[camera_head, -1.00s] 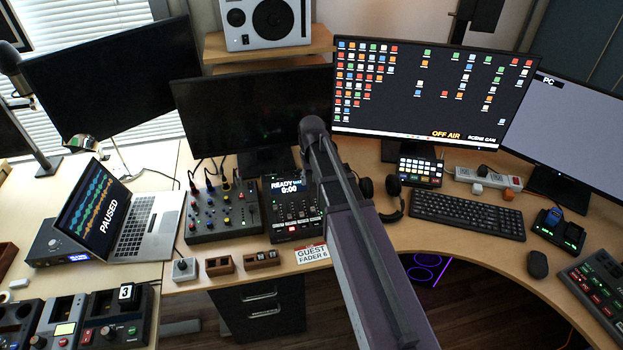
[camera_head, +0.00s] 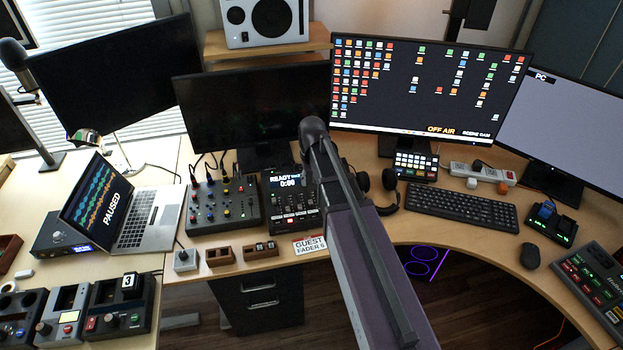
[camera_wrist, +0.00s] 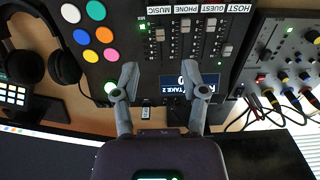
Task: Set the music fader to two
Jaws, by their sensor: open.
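The dark mixer (camera_wrist: 140,60) fills the upper middle of the wrist view, with four fader slots labelled MUSIC, PHONE, GUEST and HOST. The music fader cap (camera_wrist: 160,35) is the leftmost one, near the label end of its slot. My gripper (camera_wrist: 160,76) is open and empty, its two fingers spread below the music and phone slots, with the cap beyond the tips. I cannot tell whether the fingers touch the panel. In the head view the mixer (camera_head: 285,203) stands behind my arm, partly covered by it, and its screen reads READY.
A knob mixer with cables (camera_head: 222,208) stands left of it. Headphones (camera_head: 388,190) and a button pad (camera_head: 416,166) are on the right. A dark monitor (camera_head: 255,107) stands behind. A card (camera_head: 308,244) reading GUEST FADER 6 lies at the desk's front edge.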

